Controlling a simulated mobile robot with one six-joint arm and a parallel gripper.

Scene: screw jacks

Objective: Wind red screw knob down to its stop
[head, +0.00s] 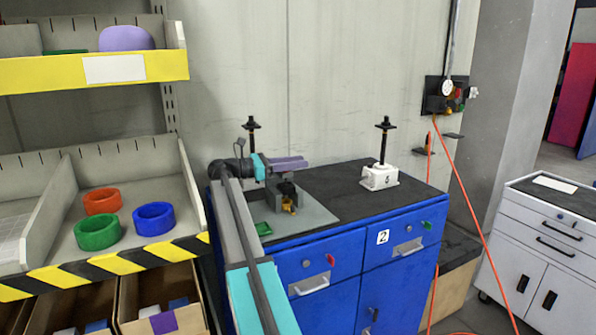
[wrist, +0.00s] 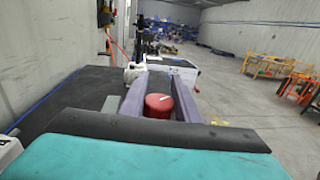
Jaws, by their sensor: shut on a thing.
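The red knob (wrist: 158,107) sits between the two purple fingers of my gripper (wrist: 160,84) in the wrist view. It has a pale mark on its top. The fingers are shut on its sides. In the head view my gripper (head: 300,162) reaches level to the right over the blue cabinet's dark top, and the red knob is hidden there. Below the fingers stands a dark fixture (head: 287,188) with a brass-coloured part, on a grey plate (head: 318,214). The screw under the knob is hidden, so its height above the stop cannot be seen.
A white-based jack (head: 380,178) with a tall black screw stands to the right. Another black screw (head: 251,128) rises behind my arm. A small green piece (head: 263,229) lies at the front left. The blue cabinet's top (head: 345,195) is bare between fixture and white jack.

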